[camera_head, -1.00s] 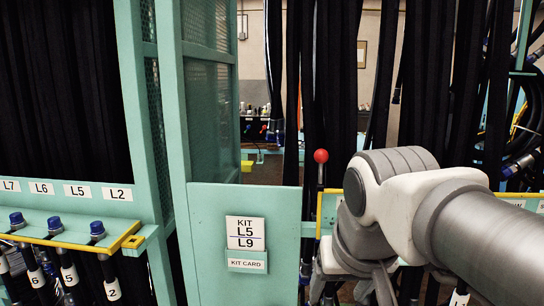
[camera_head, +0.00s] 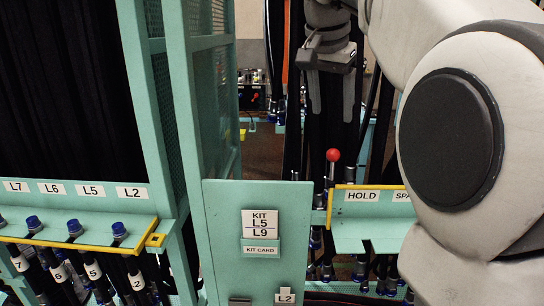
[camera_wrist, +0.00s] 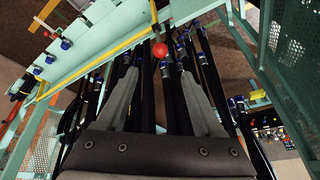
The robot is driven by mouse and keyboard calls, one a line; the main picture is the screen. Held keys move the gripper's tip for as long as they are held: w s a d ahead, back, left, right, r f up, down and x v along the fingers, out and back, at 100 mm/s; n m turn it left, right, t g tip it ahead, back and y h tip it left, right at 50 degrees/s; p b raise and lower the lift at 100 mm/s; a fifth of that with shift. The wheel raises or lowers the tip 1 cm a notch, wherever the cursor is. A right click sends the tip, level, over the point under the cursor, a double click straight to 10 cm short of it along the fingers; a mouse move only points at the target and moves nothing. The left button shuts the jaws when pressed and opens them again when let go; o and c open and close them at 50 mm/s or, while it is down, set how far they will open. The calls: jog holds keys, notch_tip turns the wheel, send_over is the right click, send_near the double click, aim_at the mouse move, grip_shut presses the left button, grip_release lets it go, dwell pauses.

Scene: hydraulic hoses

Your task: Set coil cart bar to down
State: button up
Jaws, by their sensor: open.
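A red ball knob (camera_head: 333,155) tops a thin upright rod (camera_head: 330,180) beside the yellow-edged ledge; it looks like the handle of the coil cart bar, though no label marks it. The knob also shows in the wrist view (camera_wrist: 160,50), in line with the space between my fingers. My gripper (camera_head: 331,108) points down, open and empty, above the knob in the head view. In the wrist view its two fingers (camera_wrist: 160,82) spread either side of the knob's line, with no visible contact. The rod's lower end is hard to make out.
A green panel marked KIT L5 L9 (camera_head: 230,225) stands left of the knob. The HOLD ledge (camera_head: 350,225) is right of it. Black hoses hang behind my gripper. A mesh frame (camera_head: 205,90) and labelled hose rack (camera_head: 90,205) fill the left.

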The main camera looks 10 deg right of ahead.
jog(key=x, duration=1.7)
grip_shut()
jog(key=shift+r, duration=0.1)
dwell(0.7)
